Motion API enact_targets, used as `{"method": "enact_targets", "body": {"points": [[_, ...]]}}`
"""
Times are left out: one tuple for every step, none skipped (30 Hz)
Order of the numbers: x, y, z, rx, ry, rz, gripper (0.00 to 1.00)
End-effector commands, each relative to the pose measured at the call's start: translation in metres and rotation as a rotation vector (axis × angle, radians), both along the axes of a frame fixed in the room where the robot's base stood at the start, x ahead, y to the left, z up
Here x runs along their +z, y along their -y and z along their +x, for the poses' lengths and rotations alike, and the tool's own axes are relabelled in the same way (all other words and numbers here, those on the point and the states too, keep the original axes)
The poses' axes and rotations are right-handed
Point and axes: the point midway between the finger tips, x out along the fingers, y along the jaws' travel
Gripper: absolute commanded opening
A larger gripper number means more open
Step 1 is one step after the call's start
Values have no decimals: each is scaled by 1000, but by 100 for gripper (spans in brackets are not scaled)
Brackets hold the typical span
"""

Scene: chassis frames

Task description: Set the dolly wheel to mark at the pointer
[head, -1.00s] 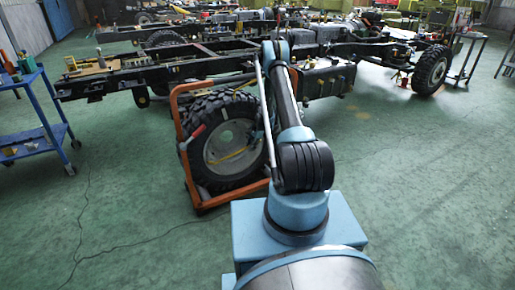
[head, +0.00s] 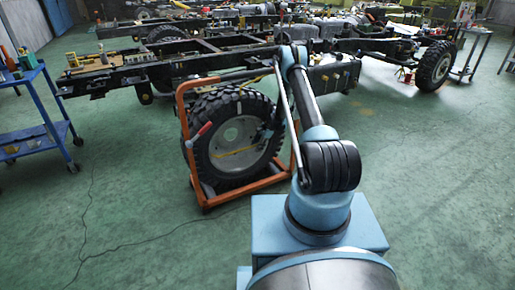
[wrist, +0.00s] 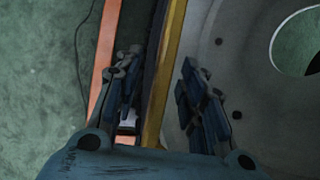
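The dolly wheel (head: 209,171), a dark tyre on a grey disc, stands upright in an orange dolly frame (head: 187,150). The disc (wrist: 235,60) fills the right of the wrist view, with a large hole. A thin yellow strip (head: 229,155) crosses the disc in the head view. My gripper (head: 266,134) is at the wheel's right side. In the wrist view my gripper (wrist: 163,95) has its fingers apart, with a yellow-edged bar (wrist: 167,70) between them; contact is unclear. A red-ended piece (head: 199,133) sits at the tyre's left. I cannot tell whether it is the pointer; the mark is not distinguishable.
A long vehicle chassis (head: 140,77) stands close behind the dolly. A blue cart (head: 40,140) stands at the left, and another chassis wheel (head: 435,66) is at the right. Floor is clear at right.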

Motion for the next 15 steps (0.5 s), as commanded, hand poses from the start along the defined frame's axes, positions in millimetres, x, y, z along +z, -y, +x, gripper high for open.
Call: {"method": "enact_targets", "body": {"points": [[0,-1,0,1,0,0,40],[0,-1,0,1,0,1,40],[0,-1,0,1,0,1,40],[0,-1,0,1,0,1,40],[0,-2,0,2,0,1,40],[0,-2,-1,2,0,0,40],[1,-2,-1,2,0,0,40],[1,-2,-1,2,0,0,40],[2,-1,-1,2,0,0,40],[3,-1,0,2,0,1,40],[4,0,0,2,0,1,40],[7,1,0,2,0,1,40],[10,3,0,1,0,1,40],[13,4,0,1,0,1,40],[18,7,0,1,0,1,40]]}}
